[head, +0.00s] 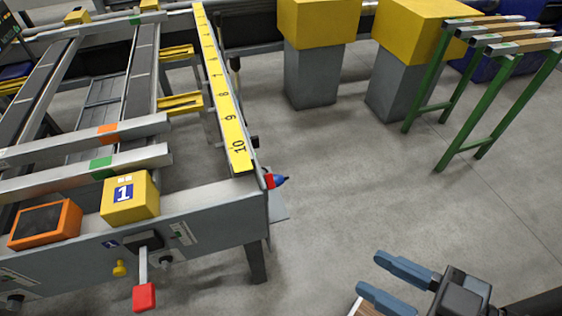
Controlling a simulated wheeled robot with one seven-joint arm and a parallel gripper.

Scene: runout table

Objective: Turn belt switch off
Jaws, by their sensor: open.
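The runout table (215,213) fills the left of the head view. On its front panel, a lever with a red end block (144,298) hangs down from a black switch body (145,241). I cannot read any on or off marking on it. A yellow knob (119,268) sits just left of the lever, and a small grey knob (166,262) sits just right. My gripper (368,273) is at the lower right, with two blue fingers apart and nothing between them. It is well to the right of the lever, over the floor and touching nothing on the table.
A yellow block marked 1 (130,198) and an orange-framed box (45,225) are on the table's front edge. A red-and-blue piece (276,181) juts from its right corner. Green trestles (452,125) and yellow-topped grey pillars (312,78) stand behind. The middle floor (350,180) is clear.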

